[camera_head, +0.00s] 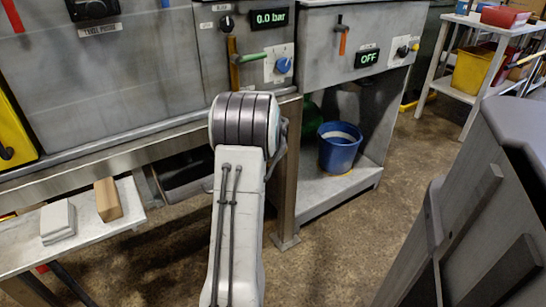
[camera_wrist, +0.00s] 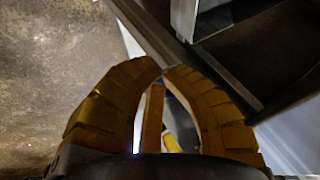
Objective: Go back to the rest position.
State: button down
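In the wrist view, my gripper (camera_wrist: 166,68) shows two brown, ribbed fingers that curve inward. Their tips meet or nearly meet, with nothing visible clasped at the tips. A narrow gap further down shows a bit of yellow, which I cannot identify. In the head view, my arm rises in front of the compactor (camera_head: 120,75), and my gripper is hidden. The compactor's pressure display (camera_head: 269,18) reads 0.0 bar, and a second display (camera_head: 367,58) reads OFF.
A low table (camera_head: 105,232) at the left bears a grey block (camera_head: 58,222) and a tan block (camera_head: 108,199). A blue bucket (camera_head: 338,150) stands on a lower shelf. A rack (camera_head: 456,92) with a yellow bin (camera_head: 472,70) is at back right. Floor shows between.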

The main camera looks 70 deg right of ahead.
jog(key=shift+s+a+r, duration=0.1)
jog(key=shift+a+r, duration=0.3)
jog(key=shift+r, duration=0.05)
jog(key=w+a+r+n+t+y+p, duration=0.15)
jog(key=w+a+r+n+p, duration=0.35)
jog(key=w+a+r+p, duration=0.5)
jog(key=w+a+r+n+t+y+p, duration=0.1)
jog(key=w+a+r+n+p, duration=0.25)
jog(key=a+r, duration=0.5)
jog(key=w+a+r+n+y+p, duration=0.1)
jog(key=w+a+r+n+p, duration=0.4)
jog(key=a, duration=0.6)
jog(key=s+a+r+n+y+p, duration=0.1)
jog(key=s+a+r+n+p, duration=0.2)
jog(key=a, duration=0.5)
jog(key=s+a+r+n+y+p, duration=0.1)
jog(key=s+a+r+n+p, duration=0.3)
jog(key=a+r, duration=0.3)
jog(key=s+a+r+n+y+p, duration=0.1)
jog(key=s+a+r+n+p, duration=0.2)
jog(key=a, duration=0.7)
jog(key=s+r+p, duration=0.2)
jog(key=s, duration=0.1)
jog(key=shift+a+r+n+y+p, duration=0.25)
jog(key=shift+a+n+y+p, duration=0.05)
jog(key=shift+n+y, duration=0.05)
jog(key=shift+g, duration=0.25)
